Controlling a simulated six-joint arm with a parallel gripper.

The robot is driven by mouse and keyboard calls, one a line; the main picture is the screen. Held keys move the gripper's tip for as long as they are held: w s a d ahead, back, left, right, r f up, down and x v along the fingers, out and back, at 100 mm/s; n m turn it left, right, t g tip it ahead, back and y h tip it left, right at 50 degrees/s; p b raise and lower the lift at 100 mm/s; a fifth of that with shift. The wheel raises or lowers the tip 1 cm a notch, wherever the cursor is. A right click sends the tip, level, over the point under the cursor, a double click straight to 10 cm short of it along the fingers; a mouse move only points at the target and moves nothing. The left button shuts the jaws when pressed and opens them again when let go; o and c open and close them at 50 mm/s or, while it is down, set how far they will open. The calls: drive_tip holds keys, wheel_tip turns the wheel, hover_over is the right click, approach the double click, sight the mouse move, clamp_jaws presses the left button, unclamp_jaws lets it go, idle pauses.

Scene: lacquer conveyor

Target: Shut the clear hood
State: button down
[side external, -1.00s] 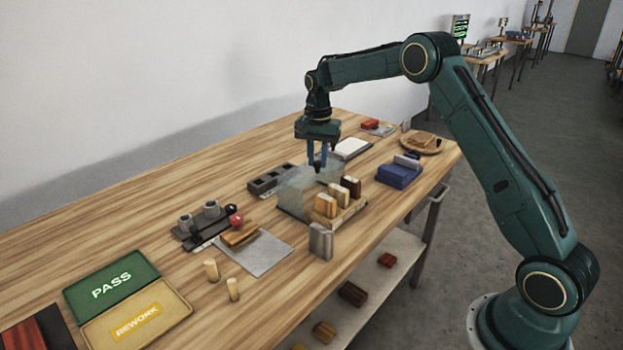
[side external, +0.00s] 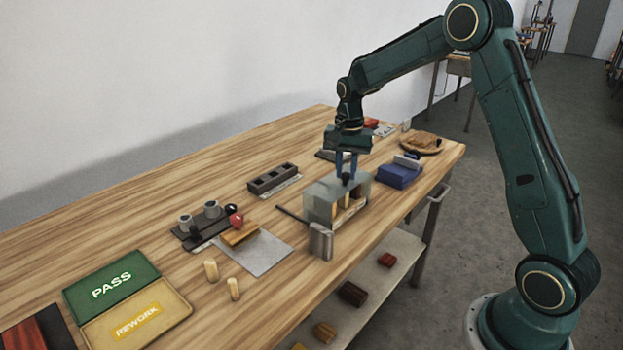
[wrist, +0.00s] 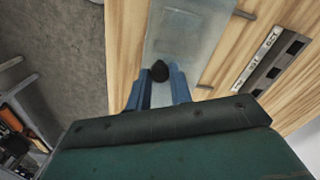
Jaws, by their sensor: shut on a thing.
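The clear hood (side external: 322,203) is a see-through box that stands over the pale and brown blocks (side external: 343,208), which show dimly through its wall. In the wrist view the hood's top (wrist: 188,38) runs away from my gripper. My gripper (side external: 346,178) is shut on the dark knob on top of the hood. In the wrist view the round black knob (wrist: 160,71) sits between the blue fingertips of my gripper (wrist: 159,80). I cannot tell whether the hood is seated fully at the end of its travel.
A dark rail (side external: 292,214) sticks out left of the hood. A grey metal block (side external: 321,242) stands close in front. A blue box (side external: 399,173) is to the right, a slotted dark block (side external: 272,179) to the left. The bench's front left holds PASS and REWORK trays (side external: 113,286).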

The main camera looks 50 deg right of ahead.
drive_tip(key=shift+s, duration=0.15)
drive_tip(key=c, duration=1.3)
unclamp_jaws()
drive_tip(key=shift+o, duration=0.2)
drive_tip(key=shift+r, duration=0.15)
wheel_tip(320, 180, up, 14)
drive_tip(key=shift+f, duration=0.2)
